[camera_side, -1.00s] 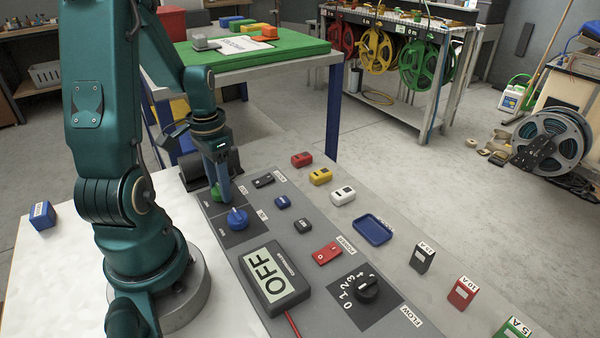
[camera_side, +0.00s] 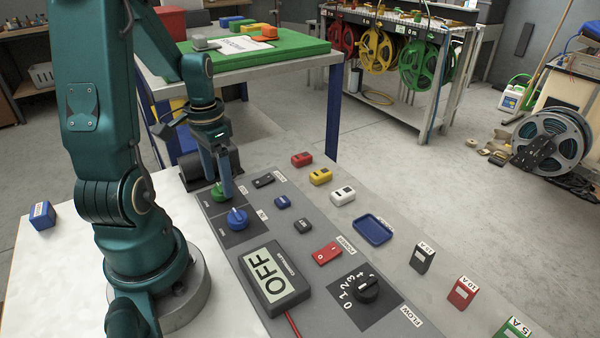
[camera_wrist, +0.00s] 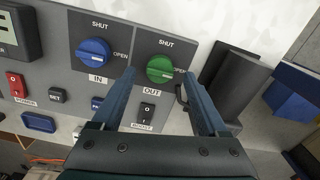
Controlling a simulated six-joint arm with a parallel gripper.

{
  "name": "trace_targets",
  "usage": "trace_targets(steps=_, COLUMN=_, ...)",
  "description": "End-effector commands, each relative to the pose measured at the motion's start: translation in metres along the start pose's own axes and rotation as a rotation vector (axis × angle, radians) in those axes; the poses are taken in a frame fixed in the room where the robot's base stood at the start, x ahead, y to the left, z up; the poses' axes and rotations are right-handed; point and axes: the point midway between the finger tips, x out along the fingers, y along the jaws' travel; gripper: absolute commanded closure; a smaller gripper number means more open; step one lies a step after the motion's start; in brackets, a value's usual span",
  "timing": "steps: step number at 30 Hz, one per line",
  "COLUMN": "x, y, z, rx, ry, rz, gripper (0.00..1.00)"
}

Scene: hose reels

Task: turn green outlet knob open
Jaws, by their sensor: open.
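The green outlet knob (camera_wrist: 160,68) sits on a dark plate marked SHUT above it and OPEN at its right, with OUT below. In the side view the green knob (camera_side: 218,191) is partly hidden by my fingers. My gripper (camera_wrist: 160,75) is open, its two fingertips apart on the left and right of the green knob in the wrist view. I cannot tell whether either finger touches it. The pale ridge on the knob lies roughly crosswise in the wrist view.
The blue IN knob (camera_wrist: 94,53) is close on the left. A dark grey object (camera_wrist: 236,80) stands close on the right. The controller (camera_side: 274,278) reads OFF.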

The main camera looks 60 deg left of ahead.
Motion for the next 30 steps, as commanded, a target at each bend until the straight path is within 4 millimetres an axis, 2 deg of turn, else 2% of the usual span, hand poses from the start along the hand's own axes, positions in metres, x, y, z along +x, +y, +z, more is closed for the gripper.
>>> trace_targets(steps=3, x=-0.016, y=-0.001, z=-0.001, rx=0.000, ry=0.005, rz=-0.005, gripper=0.23)
trace_targets(steps=8, x=-0.029, y=-0.001, z=-0.001, rx=0.001, ry=0.003, rz=-0.003, gripper=0.23)
trace_targets(steps=19, x=-0.032, y=0.001, z=0.000, rx=0.005, ry=0.000, rz=0.000, gripper=0.23)
trace_targets(steps=22, x=-0.036, y=0.007, z=-0.007, rx=0.048, ry=0.016, rz=-0.014, gripper=0.23)
trace_targets(steps=26, x=-0.058, y=0.035, z=-0.024, rx=0.195, ry=0.091, rz=-0.071, gripper=0.23)
trace_targets(steps=30, x=-0.088, y=0.087, z=-0.030, rx=0.348, ry=0.217, rz=-0.122, gripper=0.23)
